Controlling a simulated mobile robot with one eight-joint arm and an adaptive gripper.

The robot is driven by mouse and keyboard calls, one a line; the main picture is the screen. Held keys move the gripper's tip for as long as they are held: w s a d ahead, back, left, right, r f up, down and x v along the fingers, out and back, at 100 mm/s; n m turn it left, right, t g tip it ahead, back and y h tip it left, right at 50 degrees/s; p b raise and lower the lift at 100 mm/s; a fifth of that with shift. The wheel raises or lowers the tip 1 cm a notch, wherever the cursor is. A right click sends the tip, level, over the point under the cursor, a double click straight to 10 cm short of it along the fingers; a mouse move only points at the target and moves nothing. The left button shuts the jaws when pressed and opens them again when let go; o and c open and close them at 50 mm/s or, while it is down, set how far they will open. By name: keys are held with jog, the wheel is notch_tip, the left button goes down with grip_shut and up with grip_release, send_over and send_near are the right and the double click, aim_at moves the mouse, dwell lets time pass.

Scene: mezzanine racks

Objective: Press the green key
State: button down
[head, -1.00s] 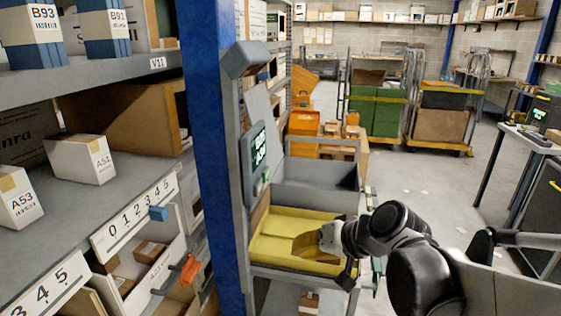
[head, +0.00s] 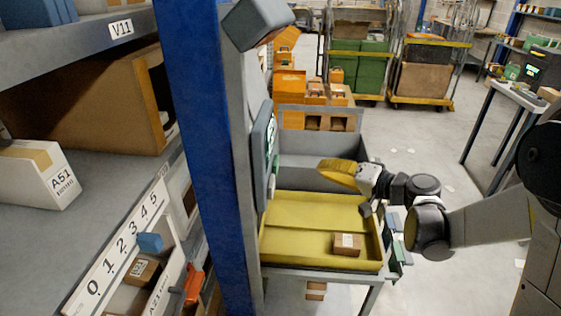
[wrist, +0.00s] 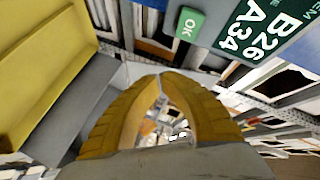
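The key lies above and slightly right of the fingertips in that picture, not touching.
A yellow tray (head: 300,243) with a small brown box (head: 347,245) lies below my gripper; a grey bin (head: 300,178) stands behind it. A blue rack post (head: 200,150) and shelves fill the left. Trolleys (head: 425,75) stand at the back. Open floor lies to the right.

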aim_at(276, 166)
jog(key=a, duration=0.9)
dwell(0.3)
jog(key=shift+w, duration=0.1)
dwell(1.2)
jog(key=shift+a, duration=0.35)
jog(key=shift+a, duration=0.5)
dwell(0.5)
jog(key=shift+d, duration=0.15)
dwell(0.3)
jog(key=shift+d, duration=0.75)
jog(key=shift+d, duration=0.1)
